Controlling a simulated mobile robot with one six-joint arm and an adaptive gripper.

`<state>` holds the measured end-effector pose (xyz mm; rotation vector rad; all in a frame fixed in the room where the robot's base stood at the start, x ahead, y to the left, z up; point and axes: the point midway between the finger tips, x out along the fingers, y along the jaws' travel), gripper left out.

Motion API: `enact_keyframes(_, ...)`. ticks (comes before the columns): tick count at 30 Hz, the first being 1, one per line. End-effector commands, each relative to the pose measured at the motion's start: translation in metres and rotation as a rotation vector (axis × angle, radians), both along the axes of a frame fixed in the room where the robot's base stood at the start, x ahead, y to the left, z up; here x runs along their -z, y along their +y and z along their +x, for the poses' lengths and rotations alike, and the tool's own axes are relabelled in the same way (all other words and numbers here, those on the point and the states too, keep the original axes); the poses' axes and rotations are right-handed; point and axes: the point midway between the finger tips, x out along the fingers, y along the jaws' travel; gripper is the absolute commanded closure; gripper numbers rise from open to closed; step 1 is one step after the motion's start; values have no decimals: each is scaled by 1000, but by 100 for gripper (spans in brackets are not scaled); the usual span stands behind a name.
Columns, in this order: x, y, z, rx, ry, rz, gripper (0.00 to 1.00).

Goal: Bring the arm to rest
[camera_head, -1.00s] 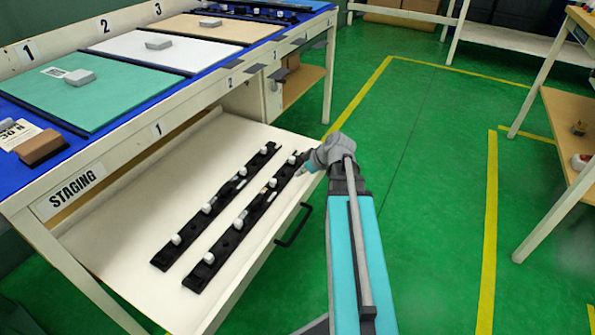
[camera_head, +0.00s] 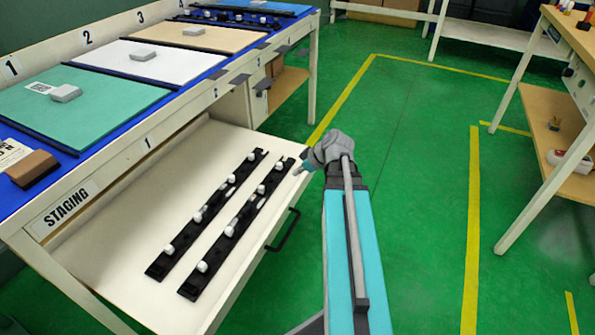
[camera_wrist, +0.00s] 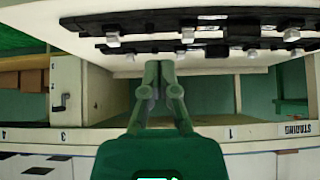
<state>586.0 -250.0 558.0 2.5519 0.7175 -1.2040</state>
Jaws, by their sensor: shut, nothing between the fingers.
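My arm (camera_head: 345,230) reaches forward with its gripper (camera_head: 302,167) beside the far end of the right black trim strip, over the open drawer's right edge. In the wrist view my gripper (camera_wrist: 160,68) is shut, its fingertips together with nothing between them. Two black trim strips with white clips, the left (camera_head: 211,208) and the right (camera_head: 239,221), lie side by side in the white drawer (camera_head: 110,260). The strips also show at the top of the wrist view (camera_wrist: 180,20), apart from the fingers.
The staging bench (camera_head: 120,165) on the left holds a green mat (camera_head: 100,93), a white mat (camera_head: 130,65) and a tan mat (camera_head: 215,38), each with a grey block. A shelved table (camera_head: 548,110) stands at right. Green floor (camera_head: 420,200) between them is clear.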

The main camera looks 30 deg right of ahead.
Motion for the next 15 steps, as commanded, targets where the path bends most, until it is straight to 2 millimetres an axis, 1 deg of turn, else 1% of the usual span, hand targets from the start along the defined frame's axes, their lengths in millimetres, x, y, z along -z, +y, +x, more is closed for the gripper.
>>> enact_keyframes(10, 0, -1, 0, 1, 0, 0, 100)
enact_keyframes(15, 1, 7, 0, 3, 19, 5, 100)
